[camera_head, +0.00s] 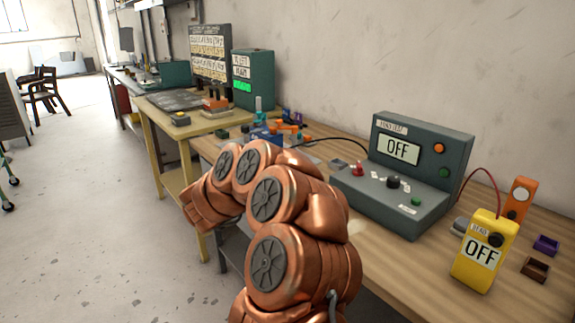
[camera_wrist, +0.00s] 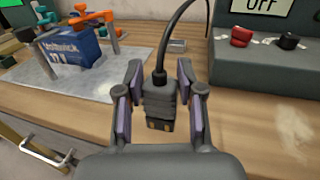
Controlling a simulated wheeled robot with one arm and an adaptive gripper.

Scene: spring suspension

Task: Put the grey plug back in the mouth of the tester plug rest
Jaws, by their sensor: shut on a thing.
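My gripper (camera_wrist: 159,92) is shut on the grey plug (camera_wrist: 158,103), which sits between its two pads in the wrist view. The plug's metal prongs point toward the camera and its dark cable runs up and away. The tester (camera_head: 410,175) is a dark grey-green console reading OFF. In the head view my copper arm hides the gripper and plug.
A blue labelled box (camera_wrist: 75,50) with an orange clamp stands on a grey mat (camera_wrist: 60,82) left of the plug. A yellow meter (camera_head: 484,252) stands on the bench's right end, near small orange, purple and brown items. Bare wood lies in front of the tester.

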